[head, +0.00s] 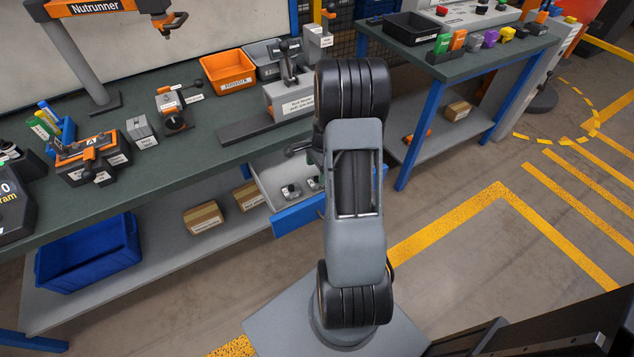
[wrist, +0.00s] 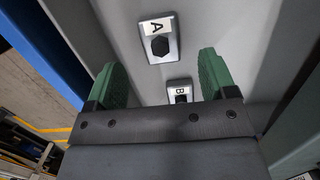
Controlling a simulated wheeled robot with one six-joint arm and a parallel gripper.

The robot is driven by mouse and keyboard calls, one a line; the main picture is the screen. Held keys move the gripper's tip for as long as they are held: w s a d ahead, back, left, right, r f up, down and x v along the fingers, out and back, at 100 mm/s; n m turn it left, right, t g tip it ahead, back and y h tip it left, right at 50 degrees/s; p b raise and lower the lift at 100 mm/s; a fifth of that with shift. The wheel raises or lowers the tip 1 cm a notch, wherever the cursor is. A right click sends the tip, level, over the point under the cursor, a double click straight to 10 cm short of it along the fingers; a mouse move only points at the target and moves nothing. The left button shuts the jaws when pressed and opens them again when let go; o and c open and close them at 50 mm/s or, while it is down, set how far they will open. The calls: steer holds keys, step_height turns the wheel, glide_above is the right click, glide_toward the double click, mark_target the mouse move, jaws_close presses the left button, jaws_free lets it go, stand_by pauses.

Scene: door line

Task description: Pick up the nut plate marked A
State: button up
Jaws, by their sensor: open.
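The nut plate marked A (wrist: 158,40) is a small grey plate with a dark hex nut and a white label. It lies on the grey floor of the open drawer (head: 263,182), which also shows in the wrist view (wrist: 225,30). The nut plate marked B (wrist: 180,88) lies close by, partly hidden behind my gripper's body. My gripper (wrist: 162,78) is open and empty, with green fingers. In the wrist view, plate A appears beyond the fingertips, roughly between their lines. In the head view two small plates show in the drawer, but their letters are unreadable.
The drawer's blue front (head: 298,214) and its grey walls border the plates. The green workbench (head: 205,150) above carries an orange bin (head: 228,70) and several tools. A blue crate (head: 88,255) and cardboard boxes stand on the lower shelf.

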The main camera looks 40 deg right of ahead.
mark_target(317, 177)
steer(key=f, duration=0.5)
steer(key=shift+a, duration=0.3)
steer(key=shift+r, duration=0.1)
steer(key=c, duration=1.2)
steer(key=shift+w+r, duration=0.1)
